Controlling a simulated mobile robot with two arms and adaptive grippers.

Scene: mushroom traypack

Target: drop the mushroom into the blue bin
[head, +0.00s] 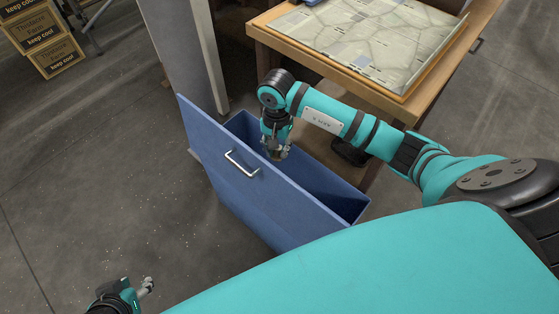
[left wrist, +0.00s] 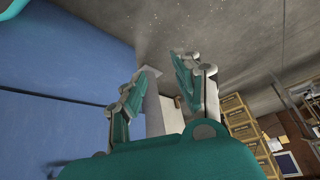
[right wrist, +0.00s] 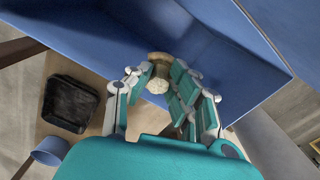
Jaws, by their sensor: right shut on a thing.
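The blue bin (head: 225,185) stands on the floor in the head view, open at the top, with a metal handle on its near wall. My right gripper (head: 277,152) points down at the bin's opening. In the right wrist view my right gripper (right wrist: 163,84) is shut on a pale, round mushroom (right wrist: 156,87), with the bin's blue walls (right wrist: 238,78) around and beyond it. The mushroom is hard to make out in the head view. My left gripper (head: 147,286) is low at the bottom left, away from the bin. In the left wrist view its fingers (left wrist: 166,68) are apart and empty.
A wooden table (head: 272,42) with a map-like board (head: 360,35) stands behind the bin. A grey post (head: 188,60) rises beside the bin. Cardboard boxes (head: 50,52) are at the far left. A black tray (right wrist: 70,105) shows in the right wrist view.

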